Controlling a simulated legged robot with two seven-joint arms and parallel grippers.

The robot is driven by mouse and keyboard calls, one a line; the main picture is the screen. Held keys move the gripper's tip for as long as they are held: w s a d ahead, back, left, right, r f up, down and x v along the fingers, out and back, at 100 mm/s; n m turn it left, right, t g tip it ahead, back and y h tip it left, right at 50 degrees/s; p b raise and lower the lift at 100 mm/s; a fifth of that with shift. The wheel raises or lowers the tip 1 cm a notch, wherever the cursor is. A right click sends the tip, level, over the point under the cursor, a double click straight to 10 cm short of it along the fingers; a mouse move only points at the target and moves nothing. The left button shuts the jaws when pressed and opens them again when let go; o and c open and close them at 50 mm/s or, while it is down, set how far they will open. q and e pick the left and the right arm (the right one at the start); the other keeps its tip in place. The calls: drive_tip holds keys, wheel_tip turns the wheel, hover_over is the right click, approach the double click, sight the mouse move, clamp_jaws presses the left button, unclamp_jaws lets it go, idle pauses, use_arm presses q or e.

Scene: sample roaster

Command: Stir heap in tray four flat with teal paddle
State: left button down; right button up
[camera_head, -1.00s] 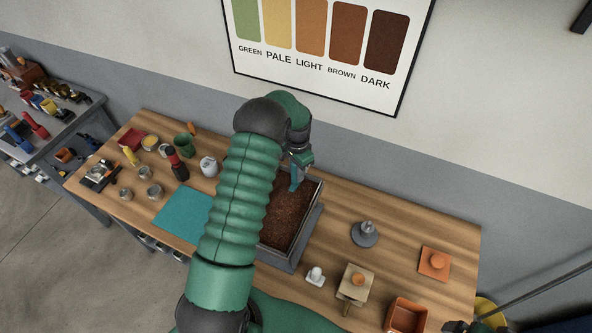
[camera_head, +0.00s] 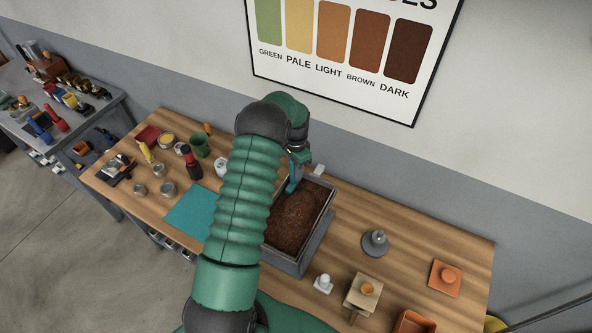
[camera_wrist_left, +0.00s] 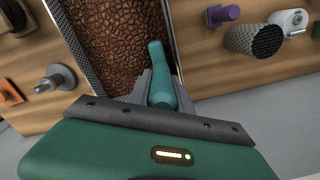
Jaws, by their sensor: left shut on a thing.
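The tray (camera_head: 318,241) is a grey, open box on the wooden table, holding a brown granular heap (camera_head: 296,217). The heap also fills the tray in the left wrist view (camera_wrist_left: 115,45). My left gripper (camera_head: 298,160) is over the tray's far end and is shut on the teal paddle (camera_head: 293,183). In the left wrist view the paddle (camera_wrist_left: 160,75) stands between the fingers (camera_wrist_left: 162,92) and points toward the brown grains near the tray wall. I cannot tell whether its tip touches them. My arm covers the tray's left side. My right gripper is not in view.
A teal mat (camera_head: 193,208) lies left of the tray, with a dark red bottle (camera_head: 191,163) and several small jars beyond it. A grey weight-like piece (camera_head: 375,242), a white knob piece (camera_head: 323,283) and an orange block (camera_head: 445,277) stand to the right.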

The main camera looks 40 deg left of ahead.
use_arm(q)
drive_tip(key=w+d, duration=0.1)
drive_tip(key=d, duration=0.2)
drive_tip(key=w+d, duration=0.1)
drive_tip(key=d, duration=0.3)
drive_tip(key=w+d, duration=0.1)
drive_tip(key=d, duration=0.2)
drive_tip(key=shift+w+d, duration=0.25)
drive_tip(key=shift+d, duration=0.1)
drive_tip(key=s+a, duration=0.1)
drive_tip(key=a, duration=0.2)
drive_tip(key=s+a, duration=0.1)
drive_tip(key=a, duration=0.3)
drive_tip(key=s+a, duration=0.1)
drive_tip(key=a, duration=0.3)
drive_tip(key=shift+s+b, duration=0.25)
drive_tip(key=shift+b, duration=0.05)
drive_tip(key=shift+d, duration=0.15)
drive_tip(key=w+d, duration=0.1)
drive_tip(key=d, duration=0.2)
drive_tip(key=w+d, duration=0.1)
drive_tip(key=d, duration=0.3)
drive_tip(key=w+d, duration=0.1)
drive_tip(key=d, duration=0.2)
drive_tip(key=shift+w+d, duration=0.2)
drive_tip(key=shift+d, duration=0.1)
